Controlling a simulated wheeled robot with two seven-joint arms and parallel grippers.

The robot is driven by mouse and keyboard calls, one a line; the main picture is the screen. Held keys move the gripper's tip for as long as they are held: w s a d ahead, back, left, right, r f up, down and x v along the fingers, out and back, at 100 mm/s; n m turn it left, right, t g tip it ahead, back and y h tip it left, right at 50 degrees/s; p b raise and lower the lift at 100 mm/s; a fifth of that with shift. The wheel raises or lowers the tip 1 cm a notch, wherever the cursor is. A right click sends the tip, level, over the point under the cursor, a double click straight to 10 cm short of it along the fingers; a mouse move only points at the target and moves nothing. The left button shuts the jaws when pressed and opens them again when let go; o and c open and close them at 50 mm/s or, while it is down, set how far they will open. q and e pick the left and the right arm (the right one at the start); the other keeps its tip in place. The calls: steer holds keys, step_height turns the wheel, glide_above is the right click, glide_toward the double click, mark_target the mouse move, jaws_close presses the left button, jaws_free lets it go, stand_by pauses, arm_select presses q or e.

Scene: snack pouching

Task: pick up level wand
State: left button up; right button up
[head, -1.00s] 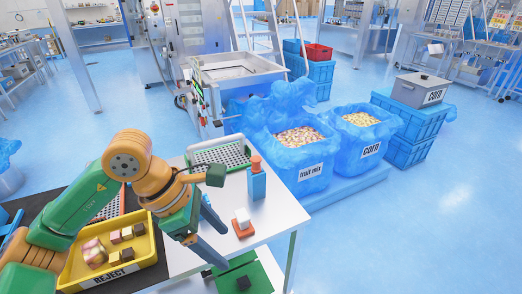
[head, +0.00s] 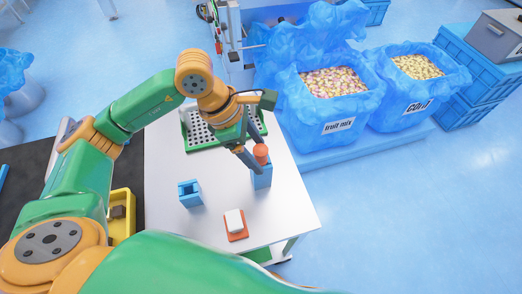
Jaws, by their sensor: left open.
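What looks like the level wand is an orange-red knob (head: 261,151) standing upright in a blue holder (head: 262,178) on the white table (head: 205,222). Only its top shows; the rest is hidden in the holder. My left gripper (head: 257,152) is open and empty, with its fingers pointing down toward the right. Its fingertips are right by the knob, one to either side as seen from the head; whether they touch it I cannot tell. My right gripper is out of view.
A second, open blue holder (head: 190,194) and an orange base with a white block (head: 235,221) stand on the table. A green perforated tray (head: 203,133) lies behind, partly under my arm. A yellow bin (head: 123,216) is at left. Bins of fruit mix (head: 335,125) and corn stand beyond.

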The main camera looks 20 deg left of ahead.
arm_select(q)
steer(key=shift+w+x, duration=0.25)
steer(key=shift+x, duration=0.75)
steer(key=shift+w+f, duration=0.15)
steer(key=shift+w, duration=0.15)
steer(key=shift+s, duration=0.2)
steer(key=c, duration=1.1)
steer(key=shift+w, duration=0.1)
jaws_close()
